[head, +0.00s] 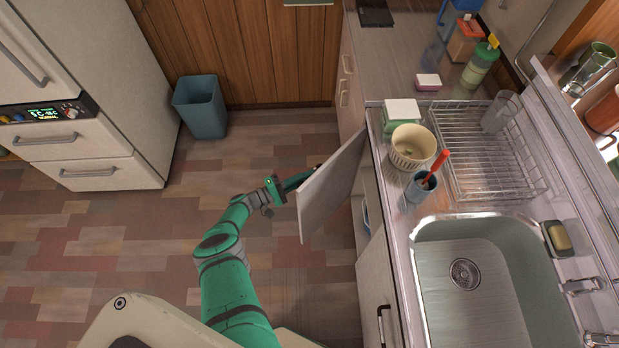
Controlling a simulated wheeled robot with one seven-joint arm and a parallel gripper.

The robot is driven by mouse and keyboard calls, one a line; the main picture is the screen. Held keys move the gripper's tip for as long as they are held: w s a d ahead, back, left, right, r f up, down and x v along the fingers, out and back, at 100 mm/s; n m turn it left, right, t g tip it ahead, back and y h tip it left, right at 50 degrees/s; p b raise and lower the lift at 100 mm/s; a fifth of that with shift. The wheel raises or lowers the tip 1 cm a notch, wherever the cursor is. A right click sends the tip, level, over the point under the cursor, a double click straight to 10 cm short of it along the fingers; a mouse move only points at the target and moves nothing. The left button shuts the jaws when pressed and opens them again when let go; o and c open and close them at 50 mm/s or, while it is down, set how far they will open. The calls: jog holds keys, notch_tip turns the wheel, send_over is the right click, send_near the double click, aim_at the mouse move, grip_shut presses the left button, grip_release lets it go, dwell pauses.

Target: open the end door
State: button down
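The end door (328,188) is a pale cabinet door below the counter, in the middle of the head view. It stands swung out from the cabinet front, partly open, with a dark gap and a bluish item (366,215) showing inside. My gripper (300,180) is at the left, outer face of the door, close to its free edge. The fingertips are partly hidden by the door, and I cannot tell whether they hold its handle. My green arm reaches up to it from the bottom of the view.
The counter (395,205) edge and sink (480,285) are on the right, with a wire dish rack (485,150) behind. Another cabinet door (378,290) with a dark handle is nearer me. A blue bin (201,106) and a fridge (75,90) stand at the left. The floor between is clear.

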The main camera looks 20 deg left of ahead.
jog(key=shift+a, duration=0.2)
jog(key=shift+d, duration=0.1)
jog(key=c, duration=1.8)
grip_release()
jog(key=shift+s+a, duration=0.15)
jog(key=shift+a, duration=0.15)
jog(key=shift+d, duration=0.2)
jog(key=shift+a, duration=0.1)
jog(key=shift+v, duration=3.65)
